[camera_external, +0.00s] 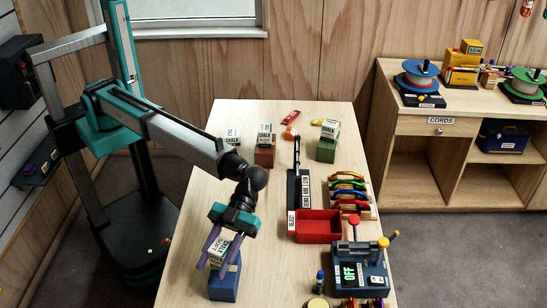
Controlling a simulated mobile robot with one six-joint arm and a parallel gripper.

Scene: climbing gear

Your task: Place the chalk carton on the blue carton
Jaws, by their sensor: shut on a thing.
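My gripper (220,250) points down near the front left of the table. It is shut on a white-and-green chalk carton (222,247), which looks tilted between the purple fingers. The blue carton (223,286) stands on the table directly below, its top partly hidden by the held carton and fingers. I cannot tell whether the chalk carton touches it. Other chalk cartons show further back: one sits on a red carton (264,157), one on a green carton (326,151), and a low one (232,135) is at the back left.
A red tray (318,227), a dark upright-handled device (298,190) and a rack of colored carabiners (349,190) stand to the right. A blue control box (360,272) reading OFF is at the front right. The table (205,190) between the red carton and my gripper is clear.

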